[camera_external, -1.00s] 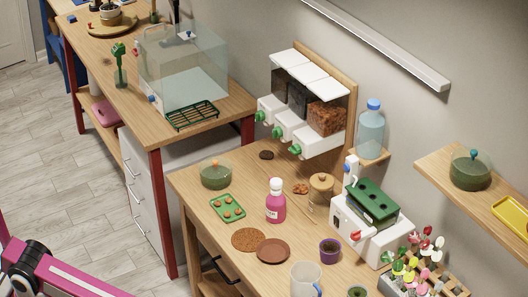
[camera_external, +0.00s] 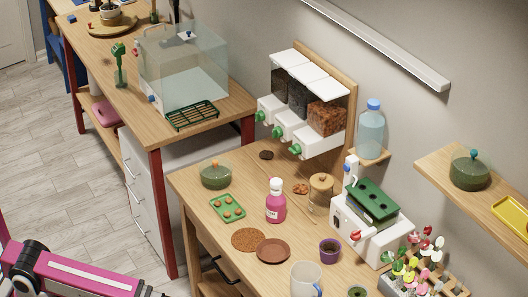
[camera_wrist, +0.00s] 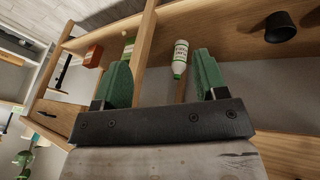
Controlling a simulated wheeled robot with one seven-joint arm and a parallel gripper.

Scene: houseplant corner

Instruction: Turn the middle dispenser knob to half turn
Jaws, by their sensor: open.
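The dispenser (camera_external: 302,92) hangs on a wooden backboard on the wall, with three clear bins and white chutes. Its middle green knob (camera_external: 278,132) sits on the front of the middle chute, between the left knob (camera_external: 261,116) and the right knob (camera_external: 296,149). The knob's exact turn angle is too small to read. In the wrist view my gripper (camera_wrist: 162,80) is open, its two green fingers wide apart with nothing between them. My gripper is outside the external view; only my pink arm shows at lower left, well away from the dispenser.
A water bottle (camera_external: 370,132) stands right of the dispenser. The wrist view shows shelving and a white bottle (camera_wrist: 180,58).

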